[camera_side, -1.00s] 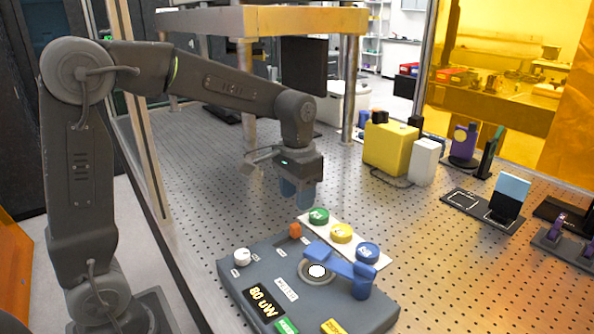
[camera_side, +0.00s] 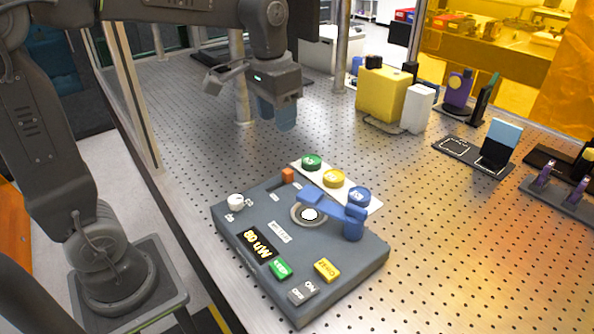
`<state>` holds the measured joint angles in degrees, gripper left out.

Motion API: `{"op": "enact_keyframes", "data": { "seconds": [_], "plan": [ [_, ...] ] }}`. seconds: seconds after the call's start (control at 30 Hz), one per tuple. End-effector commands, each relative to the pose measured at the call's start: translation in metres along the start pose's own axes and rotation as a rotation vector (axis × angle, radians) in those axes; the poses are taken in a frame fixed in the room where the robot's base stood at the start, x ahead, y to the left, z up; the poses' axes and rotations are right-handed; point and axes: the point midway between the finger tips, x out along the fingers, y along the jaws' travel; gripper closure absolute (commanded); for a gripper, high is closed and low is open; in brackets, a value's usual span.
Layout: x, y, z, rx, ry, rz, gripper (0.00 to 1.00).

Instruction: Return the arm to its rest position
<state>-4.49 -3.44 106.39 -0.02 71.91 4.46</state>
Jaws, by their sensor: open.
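My gripper (camera_side: 277,118) hangs over the perforated table, above and behind the grey instrument box, with its blue fingertips pointing down. It is open, with nothing seen between the fingers. It is well clear of the box and the table. The grey box (camera_side: 318,262) has a display reading 80 uW, a white knob (camera_side: 236,202), a blue swing arm (camera_side: 336,212) reaching over a white round port, and green, yellow and grey buttons.
A white strip with green (camera_side: 312,162), yellow (camera_side: 333,178) and blue (camera_side: 359,196) round pieces lies behind the box. A yellow block (camera_side: 382,95) and a white block (camera_side: 418,108) stand further back. A black holder with a light-blue plate (camera_side: 505,132) stands at right. The table's left middle is clear.

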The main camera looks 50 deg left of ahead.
Motion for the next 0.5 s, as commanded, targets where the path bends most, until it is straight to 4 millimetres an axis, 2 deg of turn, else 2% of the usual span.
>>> {"op": "enact_keyframes", "data": {
  "seconds": [0.03,0.13,0.3,0.5],
  "plan": [
    [-0.005,0.004,0.017,0.002,0.042,-0.002,0.53],
    [-0.008,0.011,0.049,0.003,0.127,-0.005,0.53],
    [-0.001,0.021,0.099,0.002,0.264,-0.003,0.53],
    [0.014,0.026,0.135,0.0,0.373,0.004,0.53]
  ]
}}
